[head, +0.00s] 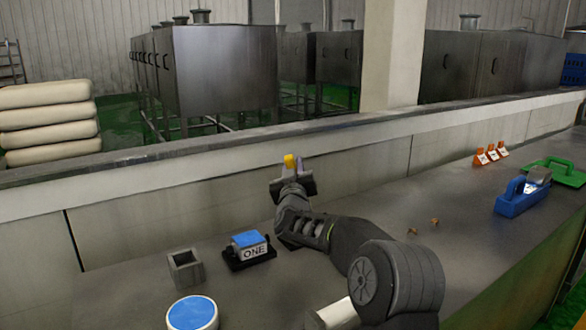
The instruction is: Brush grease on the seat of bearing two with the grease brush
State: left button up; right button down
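My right gripper (293,180) is raised in front of the low wall, with its arm coming in from the lower right. A block marked ONE (254,252) with a blue top sits in a black base on the bench, left of my arm. No block marked TWO shows; my arm covers the bench right of ONE. A round tub with a blue top (192,313) stands at the front left. My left gripper is not in view.
A grey, open-topped square holder (186,268) stands left of block ONE. A blue tool-like object (522,197), a green one (560,173) and orange markers (490,155) are at the far right. Small orange-brown bits (412,231) lie mid-bench. The low wall (180,190) bounds the bench's back.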

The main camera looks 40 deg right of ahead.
jog(key=shift+r+p, duration=1.25)
jog(key=shift+r, duration=1.05)
notch_tip(320, 180, up, 3)
jog(key=shift+p, duration=1.15)
